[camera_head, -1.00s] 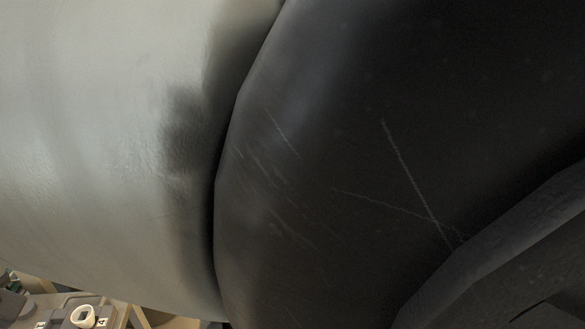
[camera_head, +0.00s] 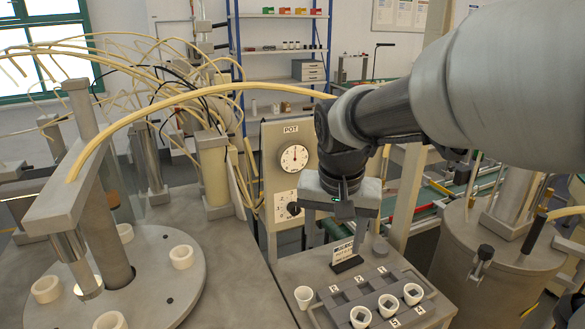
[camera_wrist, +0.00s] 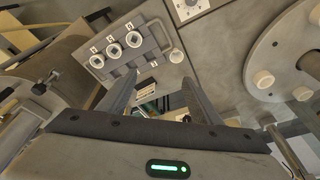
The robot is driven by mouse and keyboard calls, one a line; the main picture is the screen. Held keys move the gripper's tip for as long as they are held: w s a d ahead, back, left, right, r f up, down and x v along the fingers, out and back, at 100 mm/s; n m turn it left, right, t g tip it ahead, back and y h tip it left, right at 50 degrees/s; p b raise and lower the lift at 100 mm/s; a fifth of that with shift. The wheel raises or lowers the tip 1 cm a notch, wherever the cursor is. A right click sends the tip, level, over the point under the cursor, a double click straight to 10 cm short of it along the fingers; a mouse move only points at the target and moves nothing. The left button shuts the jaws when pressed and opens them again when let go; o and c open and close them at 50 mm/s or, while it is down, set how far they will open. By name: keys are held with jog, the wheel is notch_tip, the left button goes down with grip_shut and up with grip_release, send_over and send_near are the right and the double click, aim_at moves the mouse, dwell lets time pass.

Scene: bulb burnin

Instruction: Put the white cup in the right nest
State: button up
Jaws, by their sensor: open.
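A small white cup (camera_head: 303,297) stands at the left corner of a grey tray (camera_head: 338,278); it also shows in the wrist view (camera_wrist: 177,56). Three white round cup-like pieces with dark square centres sit in the tray's front row: left (camera_head: 361,316), middle (camera_head: 388,305) and right (camera_head: 413,293). The back row has dark square openings with small labels; the lettering is too small to read surely. My gripper (camera_head: 338,222) is open and empty, above and behind the tray. In the wrist view its fingers (camera_wrist: 158,80) are spread, with the tray beyond them.
A round plate (camera_head: 190,290) with several white rings stands at the left under a grey arm with hoses. A dial panel (camera_head: 294,158) rises behind the tray. A small card stand (camera_head: 346,258) is at the tray's back. A large drum (camera_head: 495,265) stands at right.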

jog(key=m+g, duration=0.1)
jog(key=m, duration=0.1)
send_near(304, 289)
jog(key=shift+g, duration=0.3)
jog(key=shift+s+f, duration=0.2)
jog(key=shift+f, duration=3.65)
jog(key=c, duration=1.1)
notch_tip(304, 289, up, 10)
jog(key=shift+c, duration=0.2)
jog(key=s+d+n+p, duration=0.4)
jog(key=s+d, duration=0.4)
jog(key=d, duration=0.2)
jog(key=shift+d+n, duration=0.25)
jog(key=shift+n, duration=0.15)
